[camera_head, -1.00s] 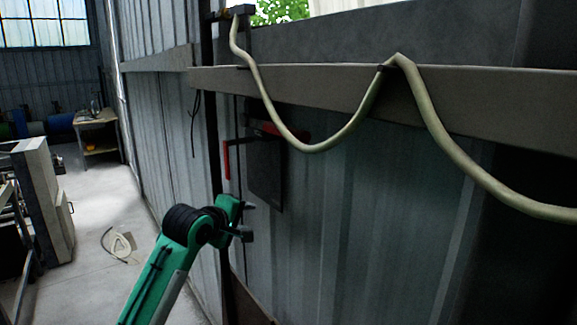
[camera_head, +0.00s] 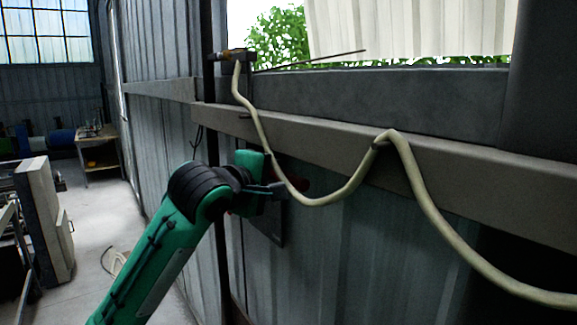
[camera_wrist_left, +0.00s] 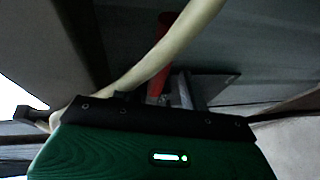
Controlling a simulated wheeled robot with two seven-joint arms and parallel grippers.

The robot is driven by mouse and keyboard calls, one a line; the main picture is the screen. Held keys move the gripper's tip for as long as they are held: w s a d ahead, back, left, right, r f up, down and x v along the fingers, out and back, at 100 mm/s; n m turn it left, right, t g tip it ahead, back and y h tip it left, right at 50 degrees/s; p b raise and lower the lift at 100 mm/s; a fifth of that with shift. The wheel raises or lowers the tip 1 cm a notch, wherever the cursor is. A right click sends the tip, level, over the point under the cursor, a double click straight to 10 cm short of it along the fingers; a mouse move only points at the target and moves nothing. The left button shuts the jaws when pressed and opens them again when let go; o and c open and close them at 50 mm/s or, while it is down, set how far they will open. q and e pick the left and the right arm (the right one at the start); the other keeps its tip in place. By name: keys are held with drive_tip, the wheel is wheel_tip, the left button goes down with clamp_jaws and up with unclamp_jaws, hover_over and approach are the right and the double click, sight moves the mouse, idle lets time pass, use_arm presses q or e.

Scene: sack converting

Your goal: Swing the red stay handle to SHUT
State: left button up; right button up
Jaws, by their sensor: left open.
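The red stay handle (camera_wrist_left: 158,75) shows in the left wrist view as an upright red bar, partly hidden by a pale hose and by my gripper's dark front edge. My left gripper (camera_head: 277,190) is open, raised in front of the dark plate (camera_head: 272,228) on the wall. It covers much of the handle area in the head view. I cannot tell whether it touches the handle. The right gripper is out of view. No SHUT marking is readable.
A pale hose (camera_head: 323,200) droops in loops from the grey rail (camera_head: 300,135), close to my gripper. A window opening with a rod (camera_head: 310,61) is above. Free floor lies at left, beside a grey cabinet (camera_head: 45,215) and a workbench (camera_head: 97,140).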

sight(280, 176)
use_arm(q)
drive_tip(key=p+x, duration=0.1)
drive_tip(key=x, duration=0.3)
drive_tip(key=shift+w+p, duration=0.15)
drive_tip(key=shift+p, duration=0.15)
drive_tip(key=shift+w+d+f, duration=0.2)
drive_tip(key=shift+w+d, duration=0.15)
drive_tip(key=shift+w, duration=0.1)
clamp_jaws()
